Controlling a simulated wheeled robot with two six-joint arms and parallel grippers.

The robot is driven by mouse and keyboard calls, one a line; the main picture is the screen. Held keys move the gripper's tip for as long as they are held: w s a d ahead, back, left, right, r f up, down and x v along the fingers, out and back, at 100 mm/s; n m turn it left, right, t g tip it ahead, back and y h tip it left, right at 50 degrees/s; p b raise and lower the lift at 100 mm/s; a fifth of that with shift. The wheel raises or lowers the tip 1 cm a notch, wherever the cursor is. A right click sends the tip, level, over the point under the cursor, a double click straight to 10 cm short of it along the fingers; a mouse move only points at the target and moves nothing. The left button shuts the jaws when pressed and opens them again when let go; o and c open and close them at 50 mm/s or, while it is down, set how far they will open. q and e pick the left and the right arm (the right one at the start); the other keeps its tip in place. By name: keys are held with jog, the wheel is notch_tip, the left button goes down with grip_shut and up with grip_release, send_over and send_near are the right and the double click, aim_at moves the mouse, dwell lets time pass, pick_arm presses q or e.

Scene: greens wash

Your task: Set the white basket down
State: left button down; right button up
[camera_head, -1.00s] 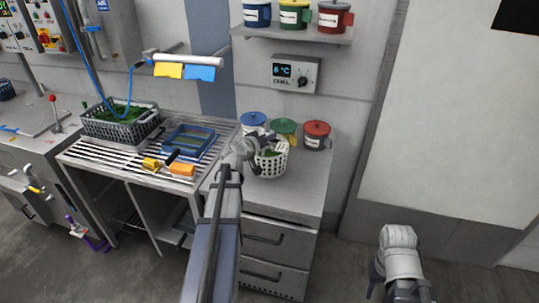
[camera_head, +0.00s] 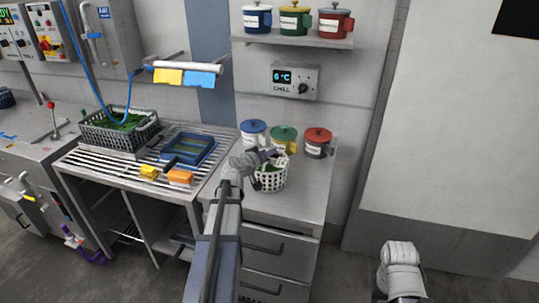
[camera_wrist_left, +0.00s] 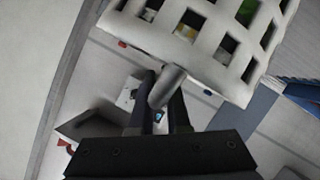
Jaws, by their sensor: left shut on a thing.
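The white basket (camera_head: 270,180) is a lattice tub with greens inside, over the steel drawer counter (camera_head: 300,198). It looks upright, with its base at or very close to the counter top; I cannot tell whether it touches. My left gripper (camera_head: 268,158) is at its rim. In the left wrist view the basket (camera_wrist_left: 205,45) fills the top, and my left gripper (camera_wrist_left: 163,100) is shut on its grey peg-like handle (camera_wrist_left: 168,86). My right gripper (camera_head: 380,288) is low at the right, its jaws mostly hidden.
Blue (camera_head: 253,133), green (camera_head: 283,139) and red (camera_head: 317,143) lidded pots stand behind the basket. A grey crate of greens (camera_head: 120,128) and a blue tray (camera_head: 188,150) sit on the slatted bench at left. The counter's front right is clear.

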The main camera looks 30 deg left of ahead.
pick_arm(q)
jog(key=c, duration=0.9)
grip_release()
jog(key=shift+r+p, duration=0.2)
jog(key=shift+p, duration=0.1)
jog(key=p+v, duration=0.3)
jog(key=v, duration=0.9)
jog(key=shift+p, duration=0.35)
jog(key=shift+f, duration=0.1)
